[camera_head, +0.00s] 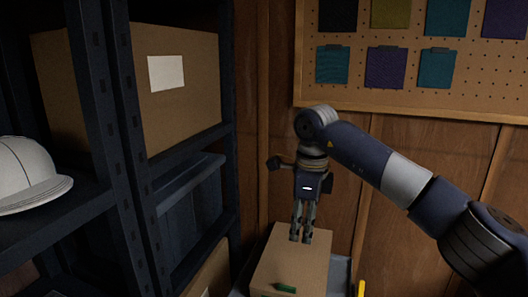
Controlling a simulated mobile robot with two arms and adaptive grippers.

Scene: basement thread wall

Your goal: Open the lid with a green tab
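A tan cardboard-coloured box with a flat top, which looks like the lid (290,258), stands low in the middle of the head view. A small green tab (285,288) sticks out at its near edge, close to the bottom of the picture. My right gripper (301,239) points down over the far part of the box top, behind the green tab. Its fingertips are at or just above the surface; I cannot tell if they touch it. The fingers show close together, but the angle hides their true gap. My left gripper is not in view.
A dark metal shelf rack (107,150) fills the left, with a large carton (180,95) and a white cap (30,172). A pegboard (470,65) with coloured swatches hangs on the wooden wall. A small yellow item (361,289) is right of the box.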

